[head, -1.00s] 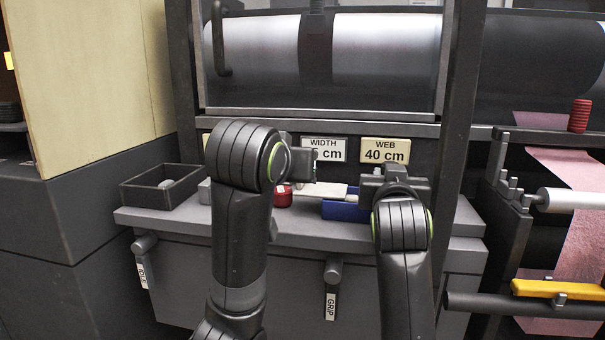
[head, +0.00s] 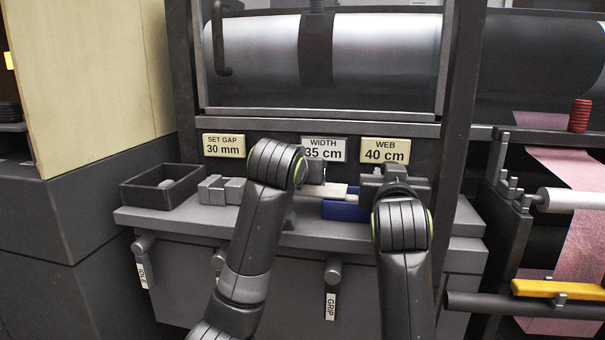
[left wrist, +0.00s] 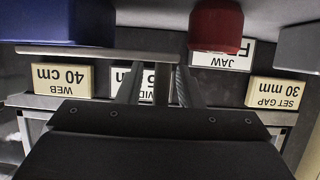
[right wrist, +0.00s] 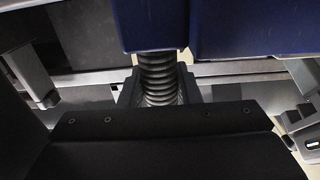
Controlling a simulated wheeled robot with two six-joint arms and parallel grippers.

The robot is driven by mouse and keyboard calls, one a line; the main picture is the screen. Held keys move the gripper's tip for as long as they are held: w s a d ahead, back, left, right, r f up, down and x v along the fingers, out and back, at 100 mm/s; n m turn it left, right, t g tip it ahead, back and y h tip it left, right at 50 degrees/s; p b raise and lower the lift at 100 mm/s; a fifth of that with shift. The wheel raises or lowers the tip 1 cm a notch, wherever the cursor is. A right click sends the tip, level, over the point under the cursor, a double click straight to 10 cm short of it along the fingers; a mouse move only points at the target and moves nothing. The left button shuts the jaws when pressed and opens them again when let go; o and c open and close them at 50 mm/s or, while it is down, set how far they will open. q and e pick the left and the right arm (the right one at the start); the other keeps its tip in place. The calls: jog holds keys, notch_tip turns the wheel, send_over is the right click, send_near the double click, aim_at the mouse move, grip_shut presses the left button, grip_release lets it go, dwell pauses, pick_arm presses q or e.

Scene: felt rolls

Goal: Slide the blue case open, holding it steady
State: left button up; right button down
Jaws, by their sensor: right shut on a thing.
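The blue case (head: 345,211) lies on the grey ledge, and a pale flat piece (head: 322,191) sticks out of its left side. My left gripper (head: 316,178) is just above and behind this piece. In the left wrist view its fingers (left wrist: 160,88) are apart near the edge of the pale piece (left wrist: 150,54), seemingly not touching it. The case (left wrist: 60,24) shows there too. My right gripper (head: 386,178) is shut on the case's right end. In the right wrist view a dark ribbed part (right wrist: 158,78) sits between its fingers, under blue walls (right wrist: 250,25).
A red object (left wrist: 216,26) stands beside the pale piece in the left wrist view; my left arm hides it from the head. Grey blocks (head: 221,190) and a dark open tray (head: 130,192) stand left on the ledge (head: 330,234). Signs line the panel behind.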

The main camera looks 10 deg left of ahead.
pick_arm(q)
grip_shut()
dwell(0.3)
jog(key=shift+a, duration=1.8)
grip_release()
jog(key=shift+d, duration=0.1)
